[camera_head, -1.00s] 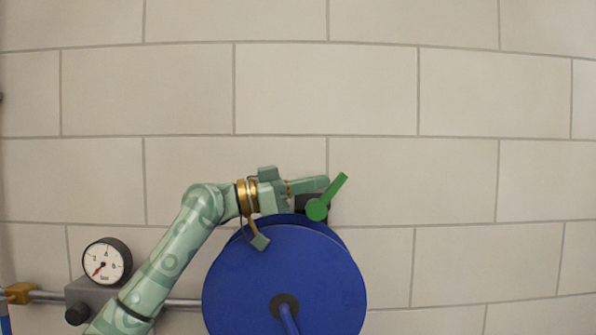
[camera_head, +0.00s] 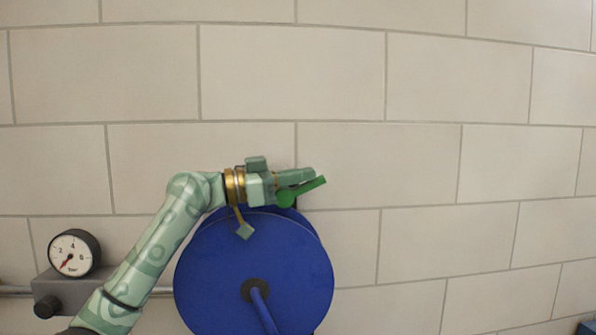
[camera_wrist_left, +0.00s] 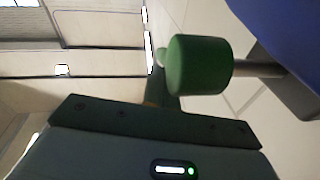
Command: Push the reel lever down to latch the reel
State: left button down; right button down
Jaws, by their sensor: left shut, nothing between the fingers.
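The green reel lever (camera_head: 306,190) is at the top of the blue reel (camera_head: 205,265) in the head view. The fingertips appear to touch the lever, but exact contact is hard to tell. My right gripper is not in view.
A pressure gauge (camera_head: 74,253) on a grey block (camera_head: 62,290) with a black knob (camera_head: 47,306) stands left of the reel. A grey pipe (camera_head: 15,291) runs along the wall. The tiled wall (camera_head: 420,180) to the right of the lever is bare.

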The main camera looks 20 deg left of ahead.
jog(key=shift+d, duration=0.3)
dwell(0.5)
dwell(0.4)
